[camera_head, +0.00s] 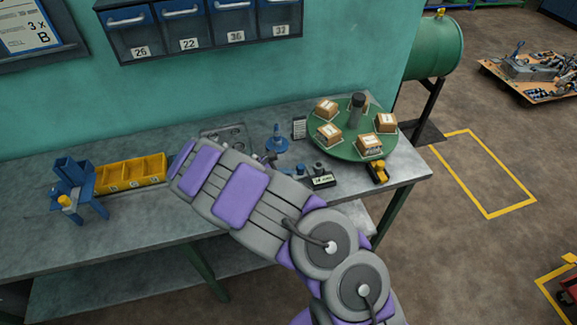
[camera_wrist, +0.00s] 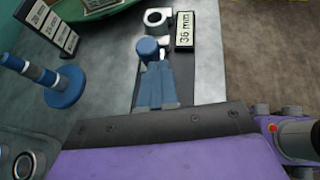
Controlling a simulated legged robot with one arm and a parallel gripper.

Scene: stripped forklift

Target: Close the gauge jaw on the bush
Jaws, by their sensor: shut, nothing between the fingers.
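In the wrist view, the gauge on the bench carries a readout plate (camera_wrist: 185,31) marked "36 mm". A pale ring (camera_wrist: 157,17) that looks like the bush lies beside the plate. A round blue knob (camera_wrist: 148,47), apparently on the gauge jaw, stands nearer to me, apart from the ring. In the head view the readout plate (camera_head: 323,181) sits near the bench's front edge, and my arm hides most of the gripper.
A blue ringed post (camera_wrist: 45,80) and number card (camera_wrist: 47,26) stand left in the wrist view. The green turntable (camera_head: 338,149) with boxes is behind the gauge. A yellow bin (camera_head: 130,174) and blue fixture (camera_head: 77,190) stand on the bench's left.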

